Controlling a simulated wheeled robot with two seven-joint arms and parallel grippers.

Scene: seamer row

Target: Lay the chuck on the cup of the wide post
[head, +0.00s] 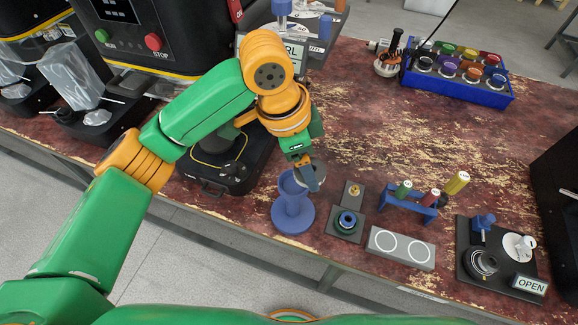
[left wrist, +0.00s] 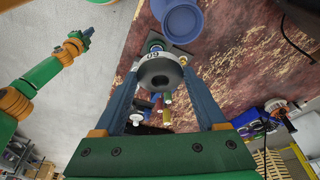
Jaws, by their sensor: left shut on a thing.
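The chuck (left wrist: 162,74) is a grey ring-shaped part with a dark centre and a pale label on its side. My left gripper (left wrist: 161,85) is shut on it, one finger on each side. In the head view the left gripper (head: 311,178) holds the chuck close to the right side of the cup of a blue post (head: 292,213). This post has a broad round foot. The fingers partly hide the chuck there, and I cannot tell its height above the cup. My right gripper (left wrist: 87,35) shows only in the left wrist view, far off and small.
A grey block with a green-black ring (head: 347,222) stands right of the post. Beyond are a blue rack of coloured tubes (head: 408,204), a grey plate with two white circles (head: 401,247) and a dark board with an OPEN sign (head: 528,284). The machine (head: 226,165) stands left of the post.

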